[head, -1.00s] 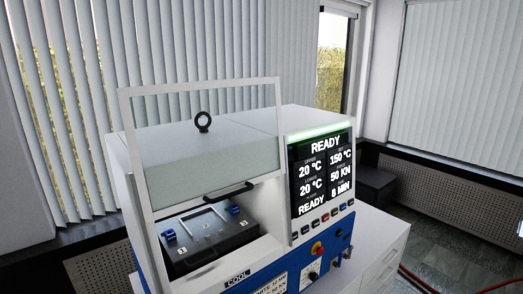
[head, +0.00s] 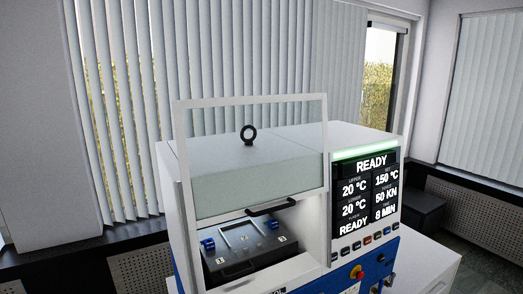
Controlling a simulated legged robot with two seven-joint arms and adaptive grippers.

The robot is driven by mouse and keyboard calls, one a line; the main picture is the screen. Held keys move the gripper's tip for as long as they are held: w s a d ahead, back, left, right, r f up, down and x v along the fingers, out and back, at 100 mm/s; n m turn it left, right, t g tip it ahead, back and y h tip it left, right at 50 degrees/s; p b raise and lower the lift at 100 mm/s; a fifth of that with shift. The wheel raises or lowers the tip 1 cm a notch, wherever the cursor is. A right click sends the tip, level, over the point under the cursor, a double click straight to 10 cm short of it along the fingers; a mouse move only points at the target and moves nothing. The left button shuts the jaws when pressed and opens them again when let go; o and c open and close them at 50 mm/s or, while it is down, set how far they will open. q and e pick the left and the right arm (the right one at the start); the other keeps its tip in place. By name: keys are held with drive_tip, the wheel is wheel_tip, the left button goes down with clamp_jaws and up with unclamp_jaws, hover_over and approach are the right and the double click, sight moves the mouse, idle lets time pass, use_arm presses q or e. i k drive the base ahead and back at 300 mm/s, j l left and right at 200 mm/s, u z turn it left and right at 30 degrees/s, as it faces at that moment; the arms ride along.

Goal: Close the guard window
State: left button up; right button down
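The guard window (head: 257,187) is a clear pane in a white frame on the front of the white lab press (head: 347,136). It is raised, and its upper part stands above the top of the press. A black handle (head: 271,207) is on its lower edge. Below the handle the press chamber is open. A dark mould plate (head: 246,247) with blue blocks lies inside. Neither of my grippers is in view.
A display (head: 370,193) reading READY is right of the opening, with a row of buttons and a red knob (head: 357,273) below. A dark box (head: 421,212) stands behind at right. Window blinds and a perforated heater panel line the walls.

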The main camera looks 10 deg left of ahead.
sight(178, 106)
drive_tip(key=k+j+z, duration=0.1)
drive_tip(key=j+z, duration=0.2)
drive_tip(key=z, duration=0.2)
drive_tip(key=k+j+z, duration=0.1)
drive_tip(key=j+z, duration=0.2)
drive_tip(key=z, duration=0.2)
